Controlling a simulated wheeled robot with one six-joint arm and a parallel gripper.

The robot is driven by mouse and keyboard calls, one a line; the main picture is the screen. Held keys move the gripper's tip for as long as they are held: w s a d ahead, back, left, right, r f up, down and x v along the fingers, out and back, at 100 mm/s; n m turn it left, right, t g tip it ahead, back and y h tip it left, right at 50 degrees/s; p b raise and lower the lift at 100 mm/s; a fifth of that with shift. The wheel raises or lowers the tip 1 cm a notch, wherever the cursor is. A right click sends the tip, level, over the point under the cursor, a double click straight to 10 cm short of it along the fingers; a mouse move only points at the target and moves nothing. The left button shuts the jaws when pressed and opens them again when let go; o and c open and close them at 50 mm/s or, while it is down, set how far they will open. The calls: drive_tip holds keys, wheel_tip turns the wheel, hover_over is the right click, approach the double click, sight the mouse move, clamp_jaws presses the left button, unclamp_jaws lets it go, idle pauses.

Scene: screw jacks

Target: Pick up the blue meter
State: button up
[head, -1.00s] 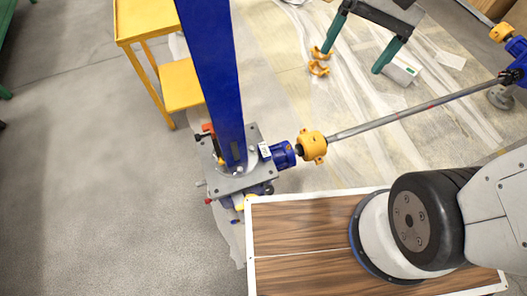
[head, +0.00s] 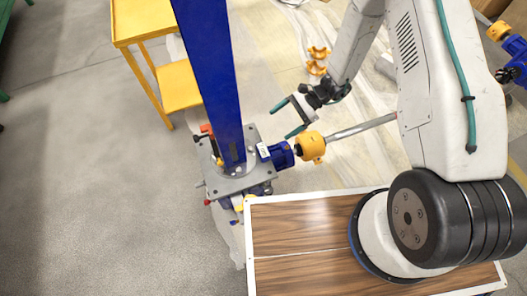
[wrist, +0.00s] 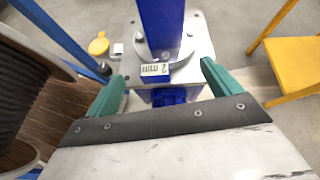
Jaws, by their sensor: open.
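The blue meter (wrist: 156,71) is a small blue block with a pale display that seems to read "2 mm". It sits on the grey plate of the screw jack (wrist: 200,38), at the foot of the tall blue column (wrist: 160,25). In the head view the meter (head: 265,151) shows as a small pale patch right of the column, beside the blue motor-like part. My gripper (head: 287,118) is open and empty, above and to the right of the jack. In the wrist view its green fingertips (wrist: 164,72) stand apart on either side of the meter, nearer the camera, without visible contact.
The tall blue column (head: 208,75) rises close to my gripper. A yellow coupling (head: 311,147) and a steel shaft (head: 360,129) run right from the jack. A yellow table (head: 143,20) stands behind. A white-edged wooden panel (head: 300,240) lies in front. Grey floor at left is clear.

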drive_tip(key=m, duration=0.2)
approach(265, 149)
drive_tip(key=a, duration=0.2)
drive_tip(key=shift+t, duration=0.3)
drive_tip(key=x, duration=0.5)
drive_tip(key=s+x, duration=0.1)
drive_tip(key=x, duration=0.1)
drive_tip(key=shift+d+f, duration=0.1)
drive_tip(key=shift+f, duration=0.5)
drive_tip(key=c, duration=1.3)
drive_tip(key=shift+o, duration=0.2)
drive_tip(key=shift+r, duration=0.1)
